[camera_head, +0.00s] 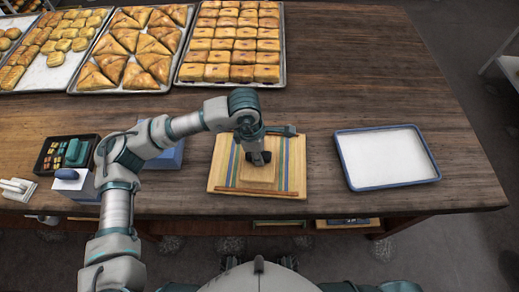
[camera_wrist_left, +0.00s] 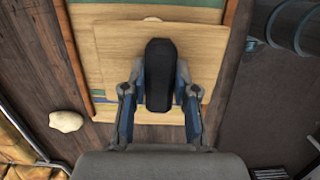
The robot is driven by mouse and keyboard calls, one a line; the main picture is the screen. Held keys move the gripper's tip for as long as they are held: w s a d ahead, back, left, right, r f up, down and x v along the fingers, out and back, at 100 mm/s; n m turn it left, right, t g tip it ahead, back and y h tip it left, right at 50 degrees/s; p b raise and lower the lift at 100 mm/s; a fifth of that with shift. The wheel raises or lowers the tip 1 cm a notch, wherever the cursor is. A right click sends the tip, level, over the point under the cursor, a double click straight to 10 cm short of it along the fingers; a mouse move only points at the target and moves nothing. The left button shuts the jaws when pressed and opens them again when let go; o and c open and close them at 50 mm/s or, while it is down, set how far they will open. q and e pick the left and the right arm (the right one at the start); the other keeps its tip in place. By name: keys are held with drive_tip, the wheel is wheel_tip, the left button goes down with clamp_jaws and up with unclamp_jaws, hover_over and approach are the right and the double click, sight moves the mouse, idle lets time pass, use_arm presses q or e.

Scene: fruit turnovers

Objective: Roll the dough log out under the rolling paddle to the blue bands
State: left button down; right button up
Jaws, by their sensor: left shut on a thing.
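The wooden rolling paddle (camera_head: 258,175) lies over the middle of the wooden board (camera_head: 218,178), which has blue bands (camera_head: 232,165) along its sides. My left gripper (camera_head: 258,157) is shut on the paddle's dark handle, above the board. The wrist view shows both fingers (camera_wrist_left: 160,95) on either side of the black handle (camera_wrist_left: 160,60), with the paddle plate (camera_wrist_left: 115,45) beneath. My right gripper is not in view.
A blue-rimmed white tray (camera_head: 388,157) sits to the right. Trays of pastries (camera_head: 145,47) fill the back left. A dark box of small pieces (camera_head: 66,154) and a blue-and-white item (camera_head: 72,180) stand left. A pale lump (camera_wrist_left: 65,120) lies on the table beside the board.

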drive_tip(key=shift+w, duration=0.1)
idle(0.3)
use_arm(q)
drive_tip(key=shift+r+p, duration=1.45)
drive_tip(key=shift+r, duration=1.7)
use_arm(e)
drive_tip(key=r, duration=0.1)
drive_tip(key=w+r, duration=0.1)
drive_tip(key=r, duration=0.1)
use_arm(q)
drive_tip(key=shift+f, duration=0.1)
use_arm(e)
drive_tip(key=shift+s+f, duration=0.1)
